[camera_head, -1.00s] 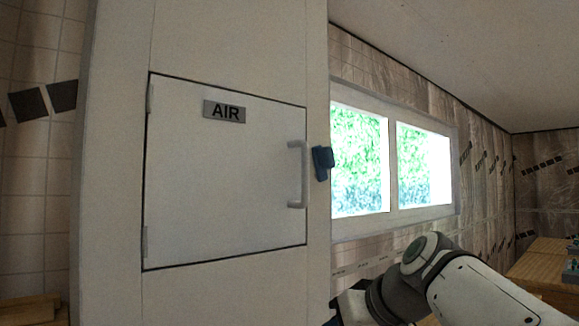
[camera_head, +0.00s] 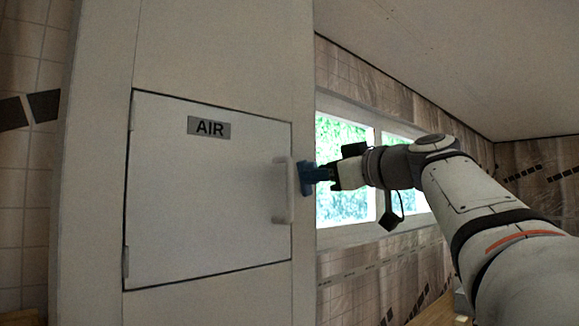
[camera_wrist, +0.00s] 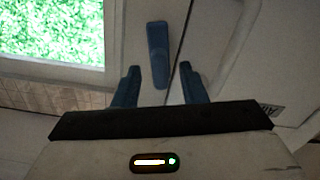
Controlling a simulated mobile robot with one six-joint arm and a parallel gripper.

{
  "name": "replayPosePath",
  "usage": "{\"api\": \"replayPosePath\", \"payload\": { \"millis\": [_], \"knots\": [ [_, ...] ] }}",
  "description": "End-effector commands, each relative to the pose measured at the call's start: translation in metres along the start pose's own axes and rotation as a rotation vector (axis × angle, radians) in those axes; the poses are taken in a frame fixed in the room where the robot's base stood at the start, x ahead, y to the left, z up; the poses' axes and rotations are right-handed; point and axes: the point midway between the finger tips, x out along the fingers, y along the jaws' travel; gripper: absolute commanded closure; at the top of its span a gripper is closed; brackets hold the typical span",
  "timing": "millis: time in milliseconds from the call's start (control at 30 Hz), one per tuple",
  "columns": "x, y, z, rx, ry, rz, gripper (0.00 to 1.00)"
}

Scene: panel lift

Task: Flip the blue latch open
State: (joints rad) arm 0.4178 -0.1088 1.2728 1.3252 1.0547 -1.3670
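The blue latch (camera_head: 305,178) is on the right edge of the white cabinet front, just right of the AIR door's handle. In the wrist view the latch (camera_wrist: 157,52) is a long blue piece, its lower end between the two fingertips. My gripper (camera_head: 326,174) has come to the latch from the right in the head view. In the wrist view my gripper (camera_wrist: 159,82) has its two blue fingers apart, with a gap on each side of the latch. I cannot tell how far the fingers reach along its depth.
The AIR door (camera_head: 205,200) is flush in the cabinet, apparently shut, with a pale vertical handle (camera_head: 283,190) close to the latch. A window (camera_head: 342,150) is on the wall behind my arm. The space in front of the door is clear.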

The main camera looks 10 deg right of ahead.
Motion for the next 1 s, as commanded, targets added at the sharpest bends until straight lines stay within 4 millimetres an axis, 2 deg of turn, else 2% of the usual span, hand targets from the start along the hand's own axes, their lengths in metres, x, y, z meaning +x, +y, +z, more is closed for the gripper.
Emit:
{"api": "replayPosePath", "payload": {
  "millis": [100, 200, 500, 1000],
  "knots": [
    [0.015, 0.000, -0.002, 0.003, -0.001, -0.003, 0.62],
    [0.022, 0.000, -0.001, 0.002, -0.001, -0.002, 0.62],
    [0.025, 0.000, 0.001, 0.001, -0.001, -0.001, 0.62],
    [0.025, -0.001, 0.000, 0.001, -0.001, -0.002, 1.00]
  ]
}}
